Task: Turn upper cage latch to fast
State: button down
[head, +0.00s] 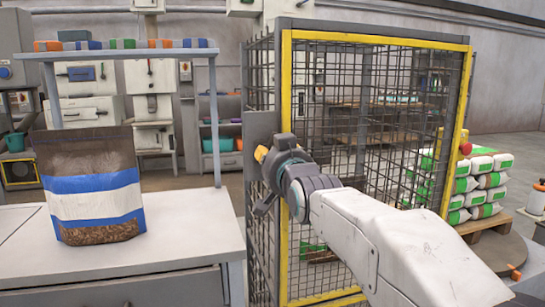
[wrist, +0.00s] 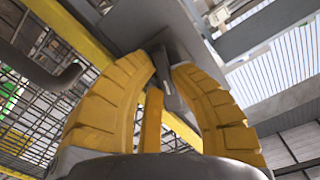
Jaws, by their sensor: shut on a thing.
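My gripper (head: 262,154) is at the left post of the wire cage, at about mid-height of the yellow door frame (head: 286,190). In the wrist view the two yellow fingers of my gripper (wrist: 166,68) close from both sides on a dark grey latch handle (wrist: 168,84) below a grey plate (wrist: 130,25). In the head view my gripper and wrist hide the latch. Its turned position cannot be told for sure. The cage door appears flush in its frame.
A white bench (head: 130,245) with a blue-and-white pellet bag (head: 95,195) stands left of the cage. Green-and-white sacks (head: 486,180) are stacked on a pallet at the right. In the wrist view a dark curved bar (wrist: 45,75) is left of the fingers.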

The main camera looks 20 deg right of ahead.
jog(key=c, duration=1.1)
grip_release()
jog(key=shift+a, duration=0.1)
jog(key=s, duration=1.2)
